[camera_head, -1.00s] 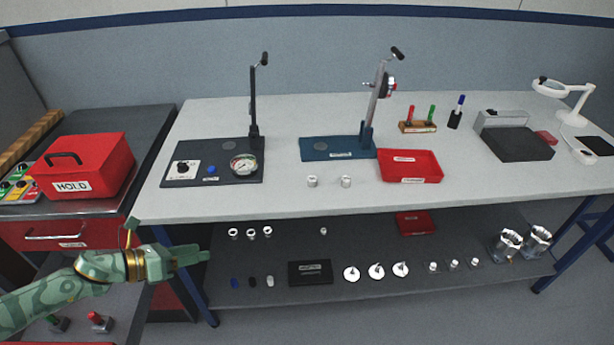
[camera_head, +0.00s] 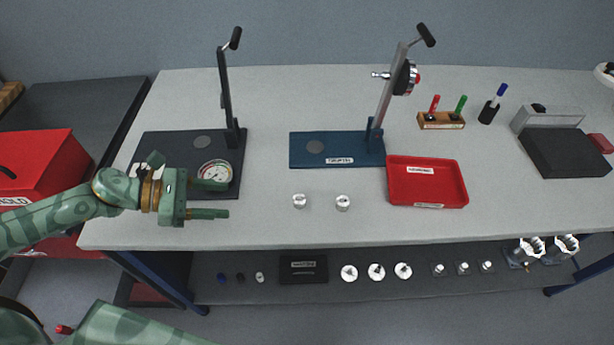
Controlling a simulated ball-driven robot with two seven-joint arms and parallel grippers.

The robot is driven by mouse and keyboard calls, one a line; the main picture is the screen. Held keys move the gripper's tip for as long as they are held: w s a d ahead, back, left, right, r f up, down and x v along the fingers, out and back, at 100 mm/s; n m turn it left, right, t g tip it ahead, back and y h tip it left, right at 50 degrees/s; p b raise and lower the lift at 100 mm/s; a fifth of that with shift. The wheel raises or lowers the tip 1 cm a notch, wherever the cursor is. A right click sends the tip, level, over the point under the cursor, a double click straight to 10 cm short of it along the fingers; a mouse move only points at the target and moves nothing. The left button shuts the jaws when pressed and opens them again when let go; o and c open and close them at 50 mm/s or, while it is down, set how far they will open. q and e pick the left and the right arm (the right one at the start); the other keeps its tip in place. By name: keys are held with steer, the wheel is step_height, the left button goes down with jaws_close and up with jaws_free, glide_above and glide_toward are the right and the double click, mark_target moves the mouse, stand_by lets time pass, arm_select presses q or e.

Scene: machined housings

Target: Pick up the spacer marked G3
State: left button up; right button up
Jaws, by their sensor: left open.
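Two small silver cylinders stand upright on the bench top, a left one (camera_head: 299,201) and a right one (camera_head: 343,202). Several more small metal parts (camera_head: 462,268) stand on the lower shelf. Any G3 mark is too small to read, so I cannot tell which piece is the spacer G3. My left gripper (camera_head: 226,199) is open and empty over the left part of the bench, in front of the dark press base. Its fingers point right, to the left of the two cylinders and apart from them. My right gripper is not in view.
A red tray (camera_head: 428,200) lies right of the cylinders. The lower shelf (camera_head: 340,295) holds discs and a black box. The bench front between gripper and cylinders is clear.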

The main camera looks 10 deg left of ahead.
arm_select(q)
steer(key=shift+w+d, duration=0.2)
steer(key=shift+w, duration=0.05)
glide_toward(293, 201)
steer(key=d, duration=0.3)
steer(key=shift+w+f, duration=0.35)
steer(key=shift+f, duration=0.05)
steer(key=shift+d+f, duration=0.15)
steer(key=x, duration=0.5)
steer(key=shift+w+f, duration=0.25)
steer(key=shift+w, duration=0.15)
steer(key=c, duration=1.1)
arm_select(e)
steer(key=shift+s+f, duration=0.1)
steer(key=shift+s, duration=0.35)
